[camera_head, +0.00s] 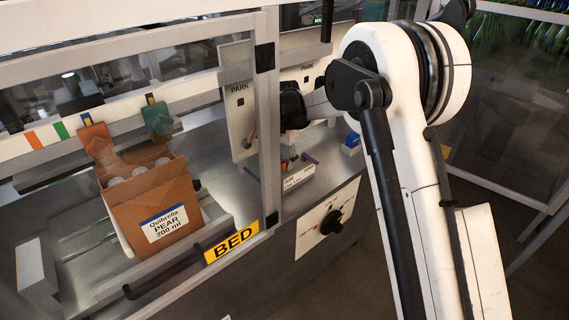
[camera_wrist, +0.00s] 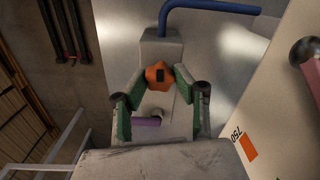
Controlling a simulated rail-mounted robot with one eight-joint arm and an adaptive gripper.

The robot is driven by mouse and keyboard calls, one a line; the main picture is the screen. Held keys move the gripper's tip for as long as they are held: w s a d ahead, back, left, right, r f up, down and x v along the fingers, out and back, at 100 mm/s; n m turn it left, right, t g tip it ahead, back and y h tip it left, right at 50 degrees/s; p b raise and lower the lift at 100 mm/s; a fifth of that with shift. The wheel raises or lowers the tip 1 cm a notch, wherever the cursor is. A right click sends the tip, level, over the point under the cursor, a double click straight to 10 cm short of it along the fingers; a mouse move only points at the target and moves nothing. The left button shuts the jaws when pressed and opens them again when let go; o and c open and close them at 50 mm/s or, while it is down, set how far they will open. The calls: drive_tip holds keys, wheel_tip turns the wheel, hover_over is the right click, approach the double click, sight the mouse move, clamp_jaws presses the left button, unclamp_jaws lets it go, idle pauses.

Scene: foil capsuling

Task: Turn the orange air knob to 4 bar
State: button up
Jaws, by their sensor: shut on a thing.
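In the wrist view the orange air knob (camera_wrist: 157,76) sits on a grey block, with a dark mark on its face. My gripper (camera_wrist: 158,84) has its two green-padded fingers on either side of the knob, shut on it. In the head view my gripper (camera_head: 291,158) is partly hidden by my arm and the frame post, and the orange knob cannot be made out there. No bar scale or gauge reading can be read in either view.
A blue pipe (camera_wrist: 210,8) curves from the block. A white panel (camera_wrist: 275,120) marked 750 stands at right, with a dark ball-ended handle (camera_wrist: 304,50). In the head view, a brown carton (camera_head: 150,205) stands behind the BED frame, and a black rotary knob (camera_head: 331,222) is on the front panel.

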sight(285, 162)
drive_tip(key=n+b, duration=0.2)
drive_tip(key=n, duration=0.4)
drive_tip(key=shift+b, duration=0.35)
drive_tip(key=n+b, duration=0.1)
drive_tip(key=n, duration=0.6)
drive_tip(key=shift+b, duration=0.35)
drive_tip(key=o, duration=1.1)
drive_tip(key=shift+o, duration=0.2)
wheel_tip(285, 162, up, 12)
